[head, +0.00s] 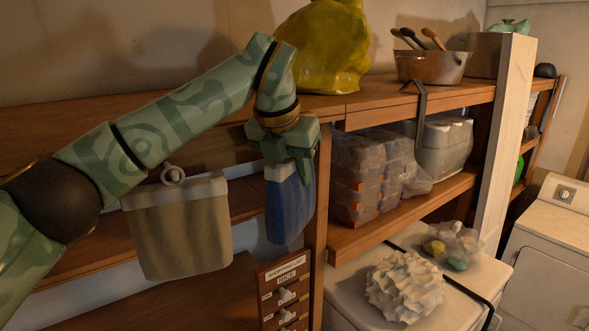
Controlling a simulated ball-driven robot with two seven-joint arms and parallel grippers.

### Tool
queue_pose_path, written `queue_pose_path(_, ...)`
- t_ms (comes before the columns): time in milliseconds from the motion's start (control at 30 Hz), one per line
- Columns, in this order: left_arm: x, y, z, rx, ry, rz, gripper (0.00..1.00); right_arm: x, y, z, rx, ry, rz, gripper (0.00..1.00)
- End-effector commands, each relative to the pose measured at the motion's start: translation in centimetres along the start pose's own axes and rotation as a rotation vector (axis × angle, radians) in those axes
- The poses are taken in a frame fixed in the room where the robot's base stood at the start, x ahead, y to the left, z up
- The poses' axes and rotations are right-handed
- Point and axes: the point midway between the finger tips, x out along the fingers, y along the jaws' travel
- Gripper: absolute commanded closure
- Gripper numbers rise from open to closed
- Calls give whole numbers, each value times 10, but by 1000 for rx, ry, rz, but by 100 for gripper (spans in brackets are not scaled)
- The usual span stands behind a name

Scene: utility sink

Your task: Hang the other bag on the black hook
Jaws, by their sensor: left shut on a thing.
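My left gripper (289,158) is shut on the top of a blue bag (286,208), which hangs below it in front of the shelf unit. The gripper hides the bag's upper edge. A beige bag (178,232) with a pale top band hangs to the left, under my left arm, from a light-coloured ring or peg (173,175). A black hook (420,104) hangs over the front edge of the upper shelf, to the right of the gripper and apart from it. Nothing visible hangs on it. My right gripper is not in view.
The upper shelf (372,100) bears a yellow sack (326,48) and a pot (432,67) with wooden spoons. Plastic containers (366,175) stand on the shelf below. A white post (508,130) rises right of the hook. A crumpled white object (405,287) lies on a white lid.

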Motion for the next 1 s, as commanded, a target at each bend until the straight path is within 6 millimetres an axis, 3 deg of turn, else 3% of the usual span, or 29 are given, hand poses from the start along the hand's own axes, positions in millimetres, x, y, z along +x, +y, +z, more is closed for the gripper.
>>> queue_pose_path(67,4,6,-1,-12,5,5,100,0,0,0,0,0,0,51)
queue_pose_path(100,4,6,-1,-12,5,5,61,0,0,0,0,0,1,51)
queue_pose_path(167,4,6,-1,-12,5,6,45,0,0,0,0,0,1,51)
queue_pose_path(200,4,6,-1,-12,5,6,42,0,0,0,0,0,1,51)
queue_pose_path(567,-3,6,-1,-13,4,7,42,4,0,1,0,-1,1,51)
queue_pose_path(667,-20,5,0,-13,-4,9,42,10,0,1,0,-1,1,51)
queue_pose_path(1000,-116,-4,-2,-6,-10,9,42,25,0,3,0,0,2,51)
